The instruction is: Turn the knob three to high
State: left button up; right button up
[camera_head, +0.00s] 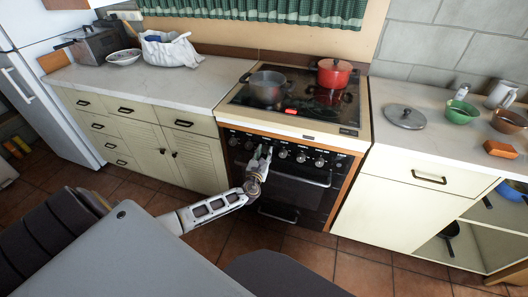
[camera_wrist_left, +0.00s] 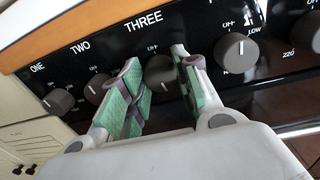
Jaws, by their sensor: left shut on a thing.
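Knob three (camera_wrist_left: 160,72) is a round grey knob below the "THREE" label on the stove's black control panel in the left wrist view. My left gripper (camera_wrist_left: 160,88), with green pads, has its fingers on either side of the knob and is shut on it. The fingers hide part of the knob, and I cannot tell its exact setting. In the head view my left gripper (camera_head: 258,162) is at the front of the stove (camera_head: 240,122), over the left-middle of the knob row. My right gripper is not in view.
Other knobs sit close by: knob one (camera_wrist_left: 58,101), knob two (camera_wrist_left: 96,90) and one to the right (camera_wrist_left: 236,52). A red pot (camera_head: 334,74) and a grey pot (camera_head: 267,87) stand on the cooktop. An oven handle (camera_head: 300,180) runs below the panel.

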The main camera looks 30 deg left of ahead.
pick_arm(q)
jog(key=shift+d+f+m+p, duration=0.15)
jog(key=shift+m+p, duration=0.25)
jog(key=shift+m, duration=0.8)
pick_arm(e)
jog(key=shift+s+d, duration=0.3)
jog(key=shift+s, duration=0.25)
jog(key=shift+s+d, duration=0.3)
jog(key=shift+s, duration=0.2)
pick_arm(q)
jog(key=o, duration=1)
jog(key=v, duration=1.2)
jog(key=shift+f, duration=0.1)
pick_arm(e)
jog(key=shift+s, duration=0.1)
